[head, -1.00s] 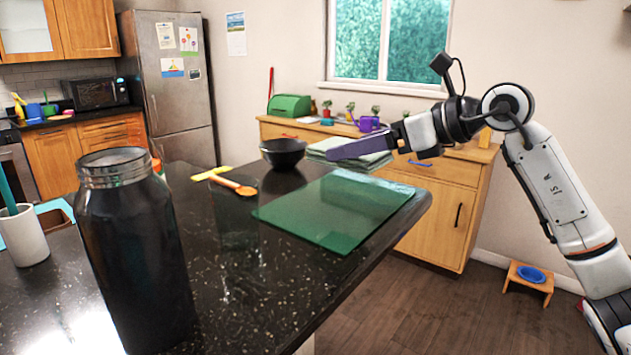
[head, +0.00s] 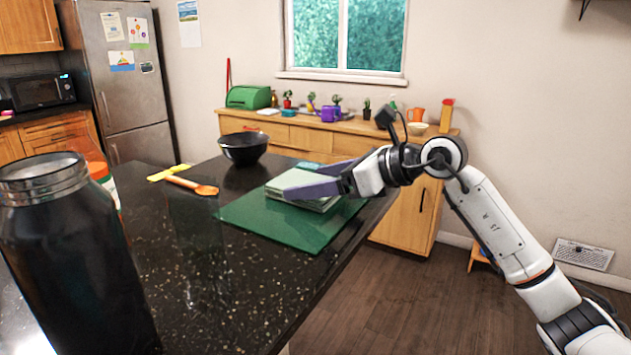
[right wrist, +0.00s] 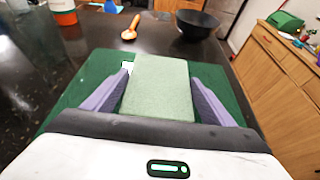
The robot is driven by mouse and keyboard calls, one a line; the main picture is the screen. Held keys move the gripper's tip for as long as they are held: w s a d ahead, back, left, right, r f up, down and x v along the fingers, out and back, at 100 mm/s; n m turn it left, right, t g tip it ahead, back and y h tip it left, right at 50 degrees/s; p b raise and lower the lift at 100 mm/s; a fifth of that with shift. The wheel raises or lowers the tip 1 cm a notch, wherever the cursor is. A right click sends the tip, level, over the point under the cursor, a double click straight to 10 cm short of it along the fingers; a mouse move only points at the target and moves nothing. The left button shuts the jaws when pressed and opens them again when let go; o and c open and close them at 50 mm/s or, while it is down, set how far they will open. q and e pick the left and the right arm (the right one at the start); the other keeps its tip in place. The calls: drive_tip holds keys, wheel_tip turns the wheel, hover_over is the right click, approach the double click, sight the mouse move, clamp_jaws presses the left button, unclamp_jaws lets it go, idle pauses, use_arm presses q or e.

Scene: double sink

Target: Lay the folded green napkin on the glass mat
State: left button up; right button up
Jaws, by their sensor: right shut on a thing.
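The folded pale green napkin (head: 283,182) is a flat, thick block above the right-back part of the green glass mat (head: 255,224). I cannot tell whether its underside touches the mat. My right gripper (head: 312,182) has its purple fingers on either side of the napkin and is shut on it. In the right wrist view the napkin (right wrist: 160,90) lies between the two fingers, with the dark green mat (right wrist: 75,97) showing around it. My left gripper is not in view.
A black bowl (head: 243,148) stands behind the mat. An orange spoon (head: 195,186) and a yellow utensil (head: 168,173) lie left of it. A large dark jar (head: 70,250) stands at the front left. The counter's right edge runs close beside the mat.

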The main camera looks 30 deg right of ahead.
drive_tip(key=shift+f, duration=0.1)
drive_tip(key=o, duration=1)
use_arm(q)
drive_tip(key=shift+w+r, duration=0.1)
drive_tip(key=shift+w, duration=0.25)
use_arm(e)
drive_tip(key=shift+r, duration=0.2)
drive_tip(key=shift+s+d, duration=0.2)
drive_tip(key=shift+s, duration=0.05)
drive_tip(key=b+v, duration=0.3)
drive_tip(key=v, duration=0.7)
drive_tip(key=shift+s+d+r, duration=0.1)
drive_tip(key=shift+s+d, duration=0.05)
drive_tip(key=shift+s, duration=0.05)
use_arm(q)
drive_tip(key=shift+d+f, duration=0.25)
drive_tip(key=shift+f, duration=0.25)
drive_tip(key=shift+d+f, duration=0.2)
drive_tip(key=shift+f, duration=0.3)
use_arm(e)
drive_tip(key=shift+s+d+r, duration=0.15)
drive_tip(key=shift+s+r, duration=0.15)
drive_tip(key=shift+s, duration=0.05)
